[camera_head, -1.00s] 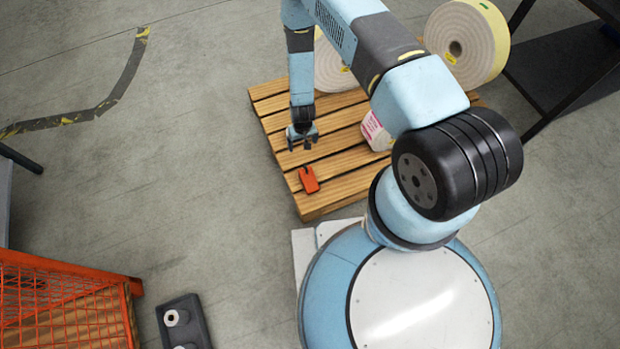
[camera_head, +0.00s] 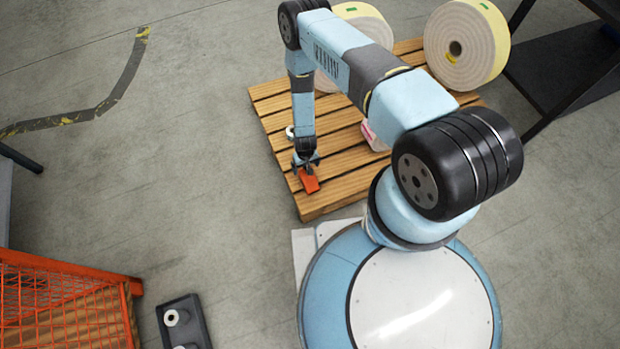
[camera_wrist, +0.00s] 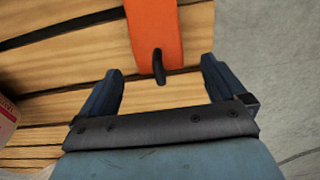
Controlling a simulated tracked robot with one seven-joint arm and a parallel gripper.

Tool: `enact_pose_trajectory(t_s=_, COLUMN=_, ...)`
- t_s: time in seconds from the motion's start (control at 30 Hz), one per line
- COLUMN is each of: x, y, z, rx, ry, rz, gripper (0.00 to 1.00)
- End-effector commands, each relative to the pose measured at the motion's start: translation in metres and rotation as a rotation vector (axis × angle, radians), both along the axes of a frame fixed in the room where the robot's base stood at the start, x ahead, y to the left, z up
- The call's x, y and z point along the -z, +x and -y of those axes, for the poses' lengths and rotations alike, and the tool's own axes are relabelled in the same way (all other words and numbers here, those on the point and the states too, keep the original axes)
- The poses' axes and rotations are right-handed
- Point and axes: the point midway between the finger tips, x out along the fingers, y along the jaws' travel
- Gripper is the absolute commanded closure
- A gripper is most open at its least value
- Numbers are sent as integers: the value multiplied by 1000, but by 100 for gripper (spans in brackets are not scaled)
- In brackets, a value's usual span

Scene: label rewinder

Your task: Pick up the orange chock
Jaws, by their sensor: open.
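The orange chock (camera_head: 310,183) lies on the wooden pallet (camera_head: 320,207) near its front left corner. In the wrist view the chock (camera_wrist: 154,28) is at the top middle, partly cut off by the frame edge, with a short black piece at its near end. My gripper (camera_head: 307,168) is over the chock's far end in the head view and hides part of it. In the wrist view my gripper (camera_wrist: 163,80) has its two fingers spread, with the black piece between them in the picture. Its height above the chock is hard to tell.
Large label rolls (camera_head: 466,46) stand at the back of the pallet. A pink and white package (camera_head: 375,138) lies on the pallet, partly behind my arm. A small white ring-shaped item (camera_head: 290,132) is at the pallet's left. An orange mesh crate (camera_head: 65,300) stands at lower left.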

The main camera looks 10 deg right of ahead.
Motion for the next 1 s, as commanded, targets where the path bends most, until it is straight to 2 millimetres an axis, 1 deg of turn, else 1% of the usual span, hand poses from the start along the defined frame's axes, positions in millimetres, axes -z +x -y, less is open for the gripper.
enact_pose_trajectory(t_s=0.17, x=8, y=-3, z=1, rx=1, ry=-1, rz=-2, gripper=2)
enact_pose_trajectory(t_s=0.4, x=37, y=-9, z=5, rx=1, ry=0, rz=-1, gripper=2)
enact_pose_trajectory(t_s=0.53, x=49, y=-9, z=4, rx=1, ry=0, rz=-1, gripper=2)
enact_pose_trajectory(t_s=0.67, x=54, y=-9, z=4, rx=1, ry=0, rz=-1, gripper=2)
enact_pose_trajectory(t_s=0.87, x=54, y=-8, z=4, rx=0, ry=0, rz=-1, gripper=2)
enact_pose_trajectory(t_s=1.0, x=54, y=-8, z=4, rx=0, ry=0, rz=-1, gripper=15)
